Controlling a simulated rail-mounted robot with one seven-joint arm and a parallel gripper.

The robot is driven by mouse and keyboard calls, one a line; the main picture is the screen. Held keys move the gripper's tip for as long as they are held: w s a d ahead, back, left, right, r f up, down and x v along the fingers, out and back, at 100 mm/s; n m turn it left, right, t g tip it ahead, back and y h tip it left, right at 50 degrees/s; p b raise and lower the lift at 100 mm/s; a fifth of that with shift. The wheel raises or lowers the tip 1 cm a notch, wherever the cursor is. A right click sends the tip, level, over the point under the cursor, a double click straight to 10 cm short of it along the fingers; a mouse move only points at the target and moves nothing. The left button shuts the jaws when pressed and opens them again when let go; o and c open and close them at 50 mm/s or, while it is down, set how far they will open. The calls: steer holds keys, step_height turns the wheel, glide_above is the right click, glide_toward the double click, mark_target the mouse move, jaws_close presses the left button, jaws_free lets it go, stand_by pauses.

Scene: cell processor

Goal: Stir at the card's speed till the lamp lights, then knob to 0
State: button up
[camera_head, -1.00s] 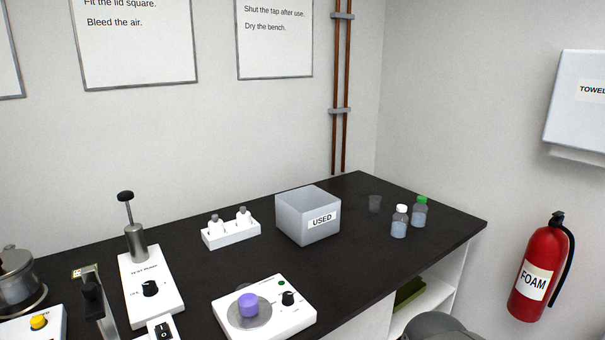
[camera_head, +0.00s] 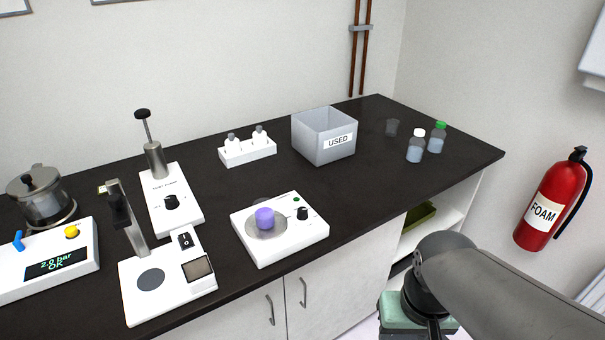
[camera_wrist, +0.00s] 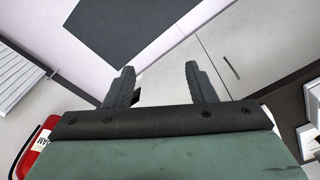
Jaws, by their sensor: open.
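The stirrer is a white box (camera_head: 262,250) on the dark bench. It has a round grey plate (camera_head: 256,231), a black knob (camera_head: 303,214) and a small green lamp (camera_head: 296,199); I cannot tell whether the lamp is lit. The knob's setting is too small to read. No card with a speed is readable. In the wrist view my gripper (camera_wrist: 160,84) is open and empty, above the floor by the cabinet doors. In the head view its fingers are out of sight, and it hangs low at the right, apart from the stirrer.
Left of the stirrer stand a device with a rocker switch (camera_head: 185,241), a white TEST-labelled unit (camera_head: 185,215) and a display unit (camera_head: 55,263). Behind are a white bottle rack (camera_head: 248,154) and a USED bin (camera_head: 310,145). Bottles (camera_head: 415,152) stand right. A fire extinguisher (camera_head: 545,205) is beyond.

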steer(key=shift+w, duration=0.1)
step_height(320, 180, up, 7)
steer(key=m, duration=2.4)
glide_above(303, 209)
steer(key=shift+g, duration=0.4)
step_height(303, 209, down, 17)
steer(key=p, duration=0.2)
steer(key=shift+r+p, duration=0.2)
steer(key=shift+p, duration=0.15)
steer(key=c, duration=1)
